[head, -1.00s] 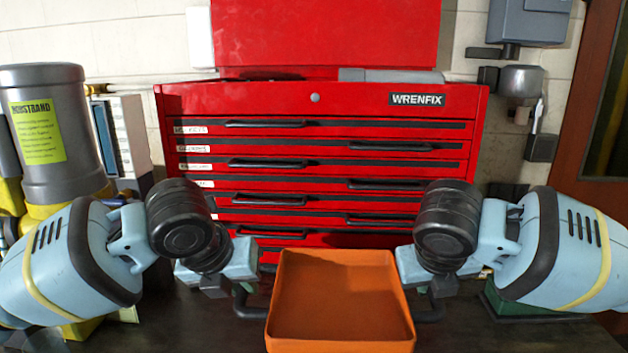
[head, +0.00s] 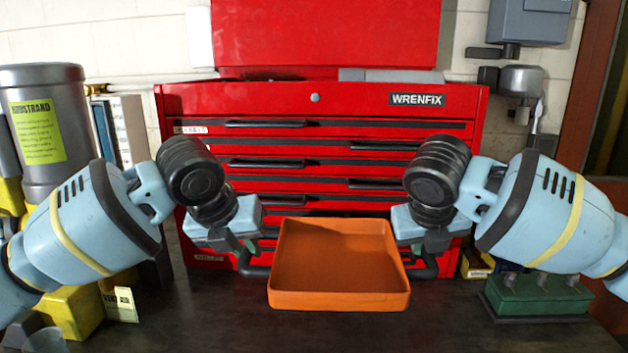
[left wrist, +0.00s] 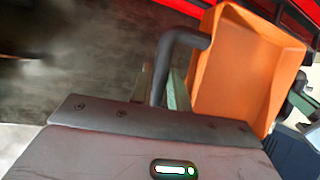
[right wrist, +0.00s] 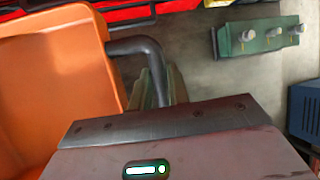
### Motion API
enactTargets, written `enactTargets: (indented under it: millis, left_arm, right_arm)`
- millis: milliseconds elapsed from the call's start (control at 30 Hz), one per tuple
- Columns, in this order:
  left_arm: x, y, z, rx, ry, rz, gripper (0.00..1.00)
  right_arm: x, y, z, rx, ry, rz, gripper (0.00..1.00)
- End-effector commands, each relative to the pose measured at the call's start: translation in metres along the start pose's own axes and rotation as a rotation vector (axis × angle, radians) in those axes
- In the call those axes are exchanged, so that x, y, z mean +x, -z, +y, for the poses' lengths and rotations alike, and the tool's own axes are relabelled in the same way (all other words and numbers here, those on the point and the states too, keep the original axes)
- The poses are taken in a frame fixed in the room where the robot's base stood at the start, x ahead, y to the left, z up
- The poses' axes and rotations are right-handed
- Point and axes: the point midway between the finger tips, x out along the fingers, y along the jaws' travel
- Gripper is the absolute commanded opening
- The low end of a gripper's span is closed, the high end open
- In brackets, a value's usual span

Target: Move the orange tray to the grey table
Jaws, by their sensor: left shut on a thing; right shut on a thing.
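The orange tray (head: 340,298) is in the middle of the head view, empty and roughly level, and looks raised above the dark surface. It has a dark handle on each side. My left gripper (head: 246,258) is shut on the left handle (left wrist: 178,60), and the left wrist view shows that handle between the jaws. My right gripper (head: 430,252) is shut on the right handle (right wrist: 153,60), and the right wrist view shows it between the jaws. I cannot tell the grey table for sure in these frames.
A red tool chest (head: 320,105) stands right behind the tray. A dark worktop (head: 240,322) lies below, clear in front. A green block with pegs (head: 538,297) is at right, yellow boxes (head: 75,310) at left. A large grey canister (head: 50,120) stands far left.

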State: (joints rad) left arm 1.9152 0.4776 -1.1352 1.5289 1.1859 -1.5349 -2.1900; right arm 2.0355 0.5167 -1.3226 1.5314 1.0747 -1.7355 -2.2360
Motion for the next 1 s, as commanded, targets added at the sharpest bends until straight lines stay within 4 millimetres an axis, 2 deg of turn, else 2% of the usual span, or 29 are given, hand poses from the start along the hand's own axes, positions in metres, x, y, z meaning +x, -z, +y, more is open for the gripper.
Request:
enactTargets:
  millis: [200, 367, 1000]
  left_arm:
    - [-0.002, -0.002, 0.004, -0.006, -0.008, -0.002, 0.00]
    - [-0.012, 0.000, 0.002, -0.005, -0.007, -0.004, 0.00]
    - [-0.085, 0.018, -0.012, -0.004, -0.006, -0.006, 0.00]
  right_arm:
    - [-0.001, -0.001, -0.004, 0.006, 0.008, 0.000, 0.00]
    - [-0.011, 0.001, -0.006, 0.007, 0.007, -0.001, 0.00]
    - [-0.084, 0.019, -0.020, 0.007, 0.007, -0.002, 0.00]
